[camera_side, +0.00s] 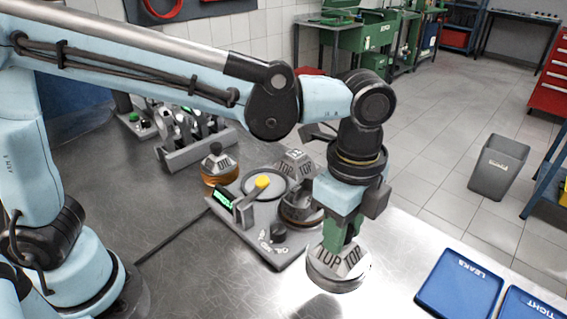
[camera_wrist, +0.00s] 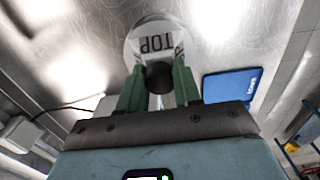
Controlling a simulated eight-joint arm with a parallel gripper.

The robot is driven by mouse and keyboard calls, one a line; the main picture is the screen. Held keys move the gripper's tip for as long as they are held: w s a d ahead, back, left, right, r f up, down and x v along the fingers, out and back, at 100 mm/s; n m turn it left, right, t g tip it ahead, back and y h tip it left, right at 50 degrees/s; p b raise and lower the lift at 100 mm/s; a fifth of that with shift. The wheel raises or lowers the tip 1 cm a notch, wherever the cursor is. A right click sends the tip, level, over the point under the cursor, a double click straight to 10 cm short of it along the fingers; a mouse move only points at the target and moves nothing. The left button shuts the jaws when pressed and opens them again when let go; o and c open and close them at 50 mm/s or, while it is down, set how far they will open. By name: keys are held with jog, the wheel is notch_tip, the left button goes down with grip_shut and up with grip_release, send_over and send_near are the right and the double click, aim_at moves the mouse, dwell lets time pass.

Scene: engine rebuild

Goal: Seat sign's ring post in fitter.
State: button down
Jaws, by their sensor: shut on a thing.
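My gripper (camera_side: 341,236) points down with its green fingers shut on the dark post of a round grey piece marked TOP (camera_side: 338,268). In the wrist view the fingers (camera_wrist: 159,80) close on the dark post (camera_wrist: 159,74), and the TOP face (camera_wrist: 155,43) lies beyond them. The held piece is at or just above the table; contact is unclear. A grey bench device (camera_side: 258,232), perhaps the fitter, stands left of the gripper.
An oil bottle (camera_side: 219,166) stands behind the device, and a rack of dark parts (camera_side: 195,148) is further back left. Blue trays marked LEAKS (camera_side: 459,285) and TIGHT (camera_side: 530,306) lie at the front right. The metal table (camera_side: 190,280) is bare at front left.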

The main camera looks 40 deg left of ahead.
jog(key=s+d+r, duration=0.2)
jog(key=s+r, duration=0.2)
jog(key=r, duration=0.5)
jog(key=w+a+n, duration=0.2)
jog(key=w+a, duration=0.3)
jog(key=a, duration=0.5)
jog(key=w+a+n, duration=0.2)
jog(key=w+a, duration=0.2)
jog(key=a, duration=0.6)
jog(key=w+a+n, duration=0.2)
jog(key=w+a, duration=0.3)
jog(key=a, duration=0.5)
notch_tip(320, 180, down, 12)
jog(key=shift+s+a+f, duration=0.1)
jog(key=shift+f, duration=0.9)
dwell(1.1)
dwell(0.3)
jog(key=shift+c, duration=1.5)
grip_release()
